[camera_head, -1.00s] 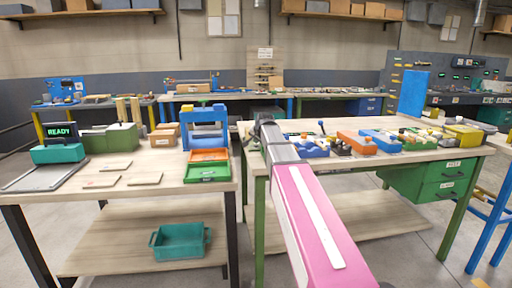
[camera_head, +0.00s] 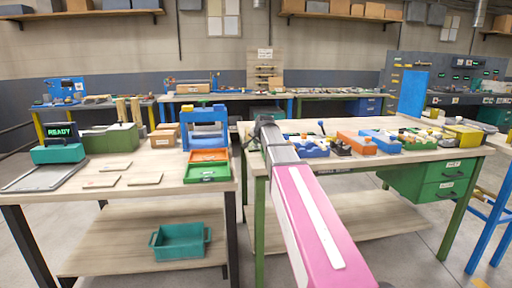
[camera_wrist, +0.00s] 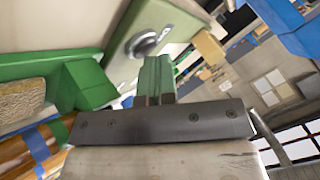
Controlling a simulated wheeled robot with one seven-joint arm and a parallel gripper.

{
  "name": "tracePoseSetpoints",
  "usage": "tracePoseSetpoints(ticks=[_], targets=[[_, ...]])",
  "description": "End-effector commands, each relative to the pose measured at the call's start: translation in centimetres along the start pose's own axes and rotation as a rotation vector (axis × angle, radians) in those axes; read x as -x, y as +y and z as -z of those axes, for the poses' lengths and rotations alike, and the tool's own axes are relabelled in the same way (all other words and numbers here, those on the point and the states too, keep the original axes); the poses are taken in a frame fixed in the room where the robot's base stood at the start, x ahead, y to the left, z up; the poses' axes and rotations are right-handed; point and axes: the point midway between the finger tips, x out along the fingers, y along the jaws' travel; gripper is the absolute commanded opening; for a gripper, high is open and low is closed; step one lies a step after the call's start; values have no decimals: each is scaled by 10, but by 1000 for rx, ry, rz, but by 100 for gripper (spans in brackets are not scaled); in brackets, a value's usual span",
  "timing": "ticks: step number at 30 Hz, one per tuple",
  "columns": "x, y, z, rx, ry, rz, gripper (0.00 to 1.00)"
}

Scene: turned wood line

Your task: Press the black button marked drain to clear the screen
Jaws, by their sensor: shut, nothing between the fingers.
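In the wrist view a round black button (camera_wrist: 148,42) sits on a pale green-edged plate, close beyond the fingers. A small white label (camera_wrist: 166,33) beside it is too blurred to read. My gripper (camera_wrist: 155,62) is shut and empty, with its green fingers pointing toward the plate. The fingertips lie just below the button in the picture; I cannot tell whether they touch anything. In the head view my pink arm hides my gripper, and I cannot make out the black button there. A screen reading READY (camera_head: 60,131) stands on the left table.
A green part (camera_wrist: 85,82) lies left of my fingers in the wrist view. In the head view the right table (camera_head: 350,162) holds blue and orange bins. The left table (camera_head: 120,195) holds a blue press (camera_head: 204,125) and trays. A floor gap separates the tables.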

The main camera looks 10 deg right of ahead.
Motion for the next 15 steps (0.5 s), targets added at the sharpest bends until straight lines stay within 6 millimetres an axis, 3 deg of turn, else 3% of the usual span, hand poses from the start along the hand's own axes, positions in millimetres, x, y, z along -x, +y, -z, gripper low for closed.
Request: tracePoseSetpoints(ticks=[15], targets=[[6, -7, 7, -2, -6, -3, 0]])
